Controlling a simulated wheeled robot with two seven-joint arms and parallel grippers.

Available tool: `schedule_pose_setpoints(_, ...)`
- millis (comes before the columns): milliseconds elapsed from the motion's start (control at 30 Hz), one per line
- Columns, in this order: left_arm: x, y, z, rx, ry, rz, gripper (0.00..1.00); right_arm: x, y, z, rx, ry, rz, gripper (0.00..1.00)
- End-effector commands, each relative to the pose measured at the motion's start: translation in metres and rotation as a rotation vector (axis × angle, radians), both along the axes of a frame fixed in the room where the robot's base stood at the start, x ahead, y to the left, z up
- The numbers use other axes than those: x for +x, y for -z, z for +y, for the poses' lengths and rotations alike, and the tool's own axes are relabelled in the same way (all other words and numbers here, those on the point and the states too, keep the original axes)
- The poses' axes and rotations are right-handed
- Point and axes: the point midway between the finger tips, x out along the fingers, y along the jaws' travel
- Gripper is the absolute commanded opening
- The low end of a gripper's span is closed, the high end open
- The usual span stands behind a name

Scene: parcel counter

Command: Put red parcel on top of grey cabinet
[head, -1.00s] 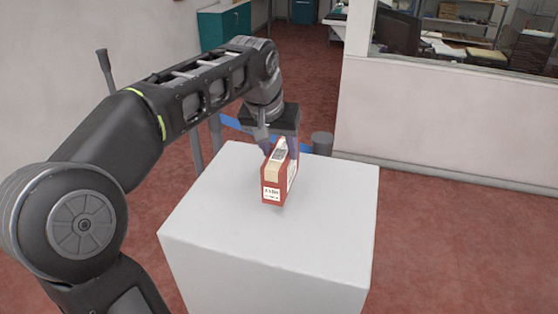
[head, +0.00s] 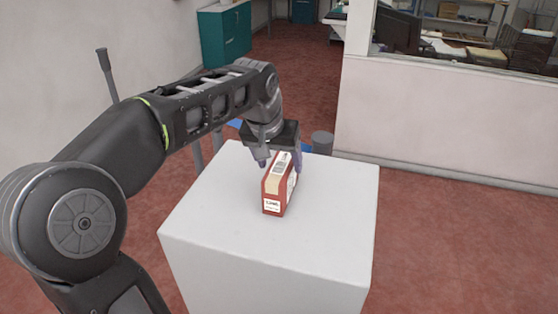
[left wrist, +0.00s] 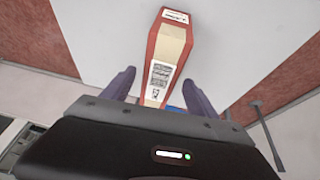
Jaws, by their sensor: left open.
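The red parcel (head: 272,190) is a box with red sides, a tan top strip and white labels. It stands upright on the flat top of a pale grey block (head: 330,205), which looks like the grey cabinet. My left gripper (head: 280,165) is open around the far end of the parcel. In the left wrist view the parcel (left wrist: 166,48) lies between the two fingers of the left gripper (left wrist: 158,78), with a gap on each side. The parcel's underside is hidden. My right gripper is in no view.
Bare cabinet top surrounds the parcel at the front and right. A dark cylinder (head: 322,142) stands behind the block's far edge. A low wall (head: 450,120) with a window is at right. A teal cabinet (head: 225,35) stands far back on red floor.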

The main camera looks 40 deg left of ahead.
Motion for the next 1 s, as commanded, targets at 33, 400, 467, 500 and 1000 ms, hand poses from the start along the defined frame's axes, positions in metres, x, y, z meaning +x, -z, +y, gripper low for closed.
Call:
schedule_pose_setpoints(33, 0.000, 0.000, 0.000, 0.000, 0.000, 0.000, 0.67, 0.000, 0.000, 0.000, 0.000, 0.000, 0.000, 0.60)
schedule_pose_setpoints(400, -0.004, -0.015, -0.001, 0.001, 0.000, -0.003, 0.67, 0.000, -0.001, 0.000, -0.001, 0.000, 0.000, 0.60)
schedule_pose_setpoints(467, -0.007, -0.024, -0.002, 0.001, 0.001, -0.005, 0.67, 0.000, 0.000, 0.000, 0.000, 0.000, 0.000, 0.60)
schedule_pose_setpoints(500, -0.010, -0.031, -0.002, 0.001, 0.001, -0.006, 0.67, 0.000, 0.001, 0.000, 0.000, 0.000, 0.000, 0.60)
schedule_pose_setpoints(1000, -0.044, -0.111, -0.008, 0.000, 0.001, -0.002, 0.67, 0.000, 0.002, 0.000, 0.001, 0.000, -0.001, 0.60)
